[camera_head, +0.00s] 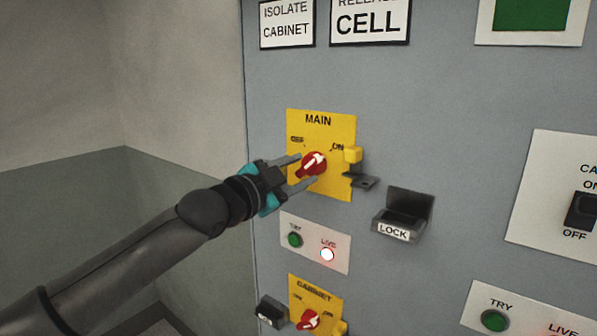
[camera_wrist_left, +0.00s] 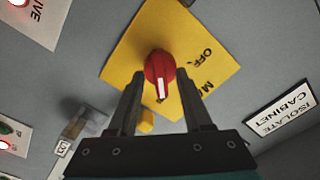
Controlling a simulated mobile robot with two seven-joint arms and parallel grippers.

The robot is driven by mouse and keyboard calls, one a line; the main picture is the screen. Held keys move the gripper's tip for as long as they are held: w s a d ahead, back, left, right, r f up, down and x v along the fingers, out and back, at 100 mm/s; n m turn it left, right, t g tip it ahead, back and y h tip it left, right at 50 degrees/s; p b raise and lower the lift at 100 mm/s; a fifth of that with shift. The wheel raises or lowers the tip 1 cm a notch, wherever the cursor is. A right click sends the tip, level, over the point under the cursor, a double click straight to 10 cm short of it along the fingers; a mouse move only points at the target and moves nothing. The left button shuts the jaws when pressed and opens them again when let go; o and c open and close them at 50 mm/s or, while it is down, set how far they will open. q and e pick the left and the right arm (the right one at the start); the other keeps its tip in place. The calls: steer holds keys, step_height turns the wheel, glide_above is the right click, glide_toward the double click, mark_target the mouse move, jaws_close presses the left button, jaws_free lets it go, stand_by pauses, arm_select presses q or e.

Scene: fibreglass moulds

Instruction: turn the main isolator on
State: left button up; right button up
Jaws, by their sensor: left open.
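The main isolator is a red rotary knob (camera_head: 314,161) on a yellow plate (camera_head: 336,182) marked MAIN, OFF and ON. Its white mark points up and right, toward the ON label. In the left wrist view the red knob (camera_wrist_left: 158,66) has its white mark toward the bottom of the picture. My left gripper (camera_head: 303,170) is open, with its fingers either side of the knob. In the wrist view the left gripper (camera_wrist_left: 160,77) shows a gap on each side of the knob. Contact cannot be told. My right gripper is not in view.
A yellow block (camera_head: 352,155) and a dark bracket (camera_head: 364,182) stick out at the plate's right edge. A LOCK holder (camera_head: 395,233) juts out further right. Below are a green TRY button (camera_head: 295,240), a lit LIVE lamp (camera_head: 327,254) and a red CABINET knob (camera_head: 307,319).

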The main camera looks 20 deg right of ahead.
arm_select(q)
steer(key=b+v, duration=0.2)
steer(key=v, duration=1.3)
steer(key=shift+b, duration=0.4)
steer(key=shift+s, duration=0.1)
